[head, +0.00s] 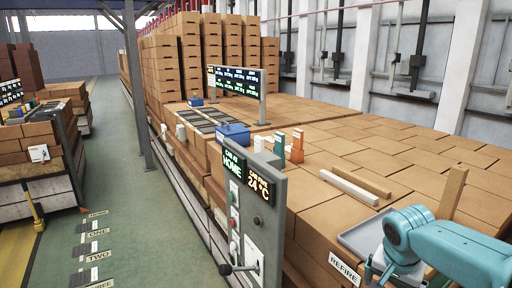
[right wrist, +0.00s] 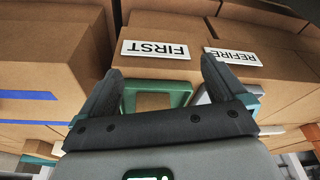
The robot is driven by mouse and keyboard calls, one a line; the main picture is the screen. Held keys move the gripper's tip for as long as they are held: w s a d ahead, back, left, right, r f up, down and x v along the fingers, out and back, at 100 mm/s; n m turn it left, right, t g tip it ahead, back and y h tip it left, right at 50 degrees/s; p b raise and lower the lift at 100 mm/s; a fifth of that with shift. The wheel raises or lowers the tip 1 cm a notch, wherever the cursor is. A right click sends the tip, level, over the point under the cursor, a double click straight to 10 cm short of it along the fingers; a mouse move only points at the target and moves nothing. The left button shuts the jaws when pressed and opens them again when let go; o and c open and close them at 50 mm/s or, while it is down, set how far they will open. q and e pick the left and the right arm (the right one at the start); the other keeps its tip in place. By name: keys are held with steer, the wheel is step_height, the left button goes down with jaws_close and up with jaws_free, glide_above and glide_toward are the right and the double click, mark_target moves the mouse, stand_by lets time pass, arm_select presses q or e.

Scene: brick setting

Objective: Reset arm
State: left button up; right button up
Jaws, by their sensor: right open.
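My right arm (head: 440,245), teal, reaches in at the lower right of the head view, above a grey tray; its jaws cannot be made out there. In the right wrist view my right gripper (right wrist: 160,66) is open, with two dark fingers apart and nothing held between them. Beyond the fingers is a green-rimmed tray (right wrist: 184,96), partly hidden by the gripper. My left gripper is not in view. A grey control panel (head: 262,222) stands at the lower middle of the head view, with a black-knobbed lever (head: 226,269) at its base.
The grey tray (head: 352,240) lies at the edge of the brick stack, above a REFIRE label (head: 344,269). A FIRST label (right wrist: 156,49) appears upside down in the wrist view. A blue box (head: 233,133) and a white bar (head: 346,187) sit on the bricks.

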steer(key=s+a+f+n+y, duration=0.2)
steer(key=a+f, duration=0.3)
steer(key=f, duration=0.3)
steer(key=s+a+f+n+g+y, duration=0.15)
steer(key=a+f, duration=0.25)
steer(key=f, duration=0.4)
steer(key=s+a+f+n+y, duration=0.1)
steer(key=s+a+f+n, duration=0.1)
steer(key=a+f, duration=0.4)
steer(key=s+a+f+y, duration=0.1)
steer(key=s+a+f, duration=0.1)
steer(key=s+f, duration=0.4)
steer(key=s+a+f+n, duration=0.1)
steer(key=s+a+f, duration=0.2)
steer(key=s+f, duration=0.3)
steer(key=s, duration=0.4)
steer(key=shift+s+a+f+y, duration=0.2)
steer(key=shift+s+y, duration=0.15)
steer(key=shift+n, duration=0.25)
